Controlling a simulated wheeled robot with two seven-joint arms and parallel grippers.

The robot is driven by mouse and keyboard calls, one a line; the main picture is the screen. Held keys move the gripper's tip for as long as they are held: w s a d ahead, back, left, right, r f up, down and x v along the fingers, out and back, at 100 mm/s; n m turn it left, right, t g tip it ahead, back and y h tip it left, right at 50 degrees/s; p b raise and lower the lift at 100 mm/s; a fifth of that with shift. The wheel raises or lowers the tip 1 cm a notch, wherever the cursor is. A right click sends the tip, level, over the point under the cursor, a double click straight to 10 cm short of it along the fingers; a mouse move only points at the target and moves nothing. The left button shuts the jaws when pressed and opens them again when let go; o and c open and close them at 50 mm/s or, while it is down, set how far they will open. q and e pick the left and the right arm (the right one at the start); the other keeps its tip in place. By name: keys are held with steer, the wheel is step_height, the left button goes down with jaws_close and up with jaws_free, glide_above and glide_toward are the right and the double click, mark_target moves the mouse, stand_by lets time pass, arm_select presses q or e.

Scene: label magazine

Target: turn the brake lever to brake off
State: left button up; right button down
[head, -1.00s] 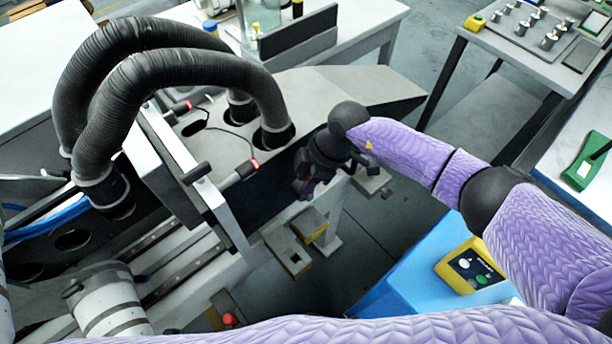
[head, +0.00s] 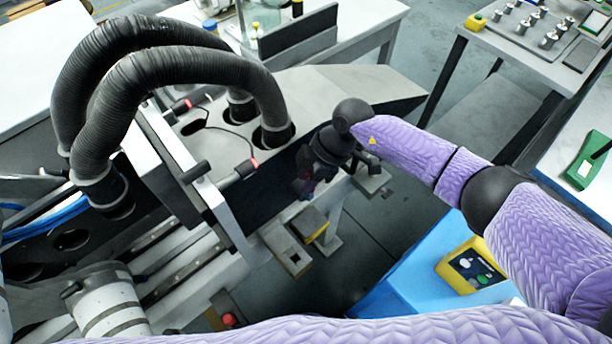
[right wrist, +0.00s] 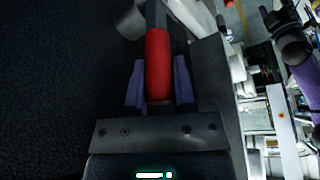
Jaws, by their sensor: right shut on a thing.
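The brake lever's red grip (right wrist: 158,62) stands between the two fingers of my right gripper (right wrist: 160,88) in the right wrist view, with a dark grey shaft above it. My right gripper is shut on this grip. In the head view my right gripper (head: 307,184) is at the dark side face of the grey machine (head: 345,88). There the lever is hidden or too dark to make out. Any brake on or off marking cannot be read. My left gripper is not seen.
Two black ribbed hoses (head: 165,70) arch over the machine at the left. A grey block with a square hole (head: 289,250) lies below my right gripper. A blue cabinet (head: 415,272) with a yellow control box (head: 470,266) stands at the lower right. Dark floor lies between.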

steer(key=shift+w+d+f+g+y+b, duration=0.15)
steer(key=shift+w+d+g+y+b, duration=0.2)
steer(key=shift+y+b, duration=0.15)
steer(key=d+g+y+b, duration=0.1)
steer(key=b, duration=0.1)
steer(key=w+d+g+y+b, duration=0.1)
steer(key=y+b, duration=0.1)
steer(key=b, duration=0.1)
steer(key=w+d+g+y+b, duration=0.1)
steer(key=b, duration=0.2)
steer(key=shift+f+m, duration=0.4)
steer(key=shift+c, duration=2.2)
jaws_free()
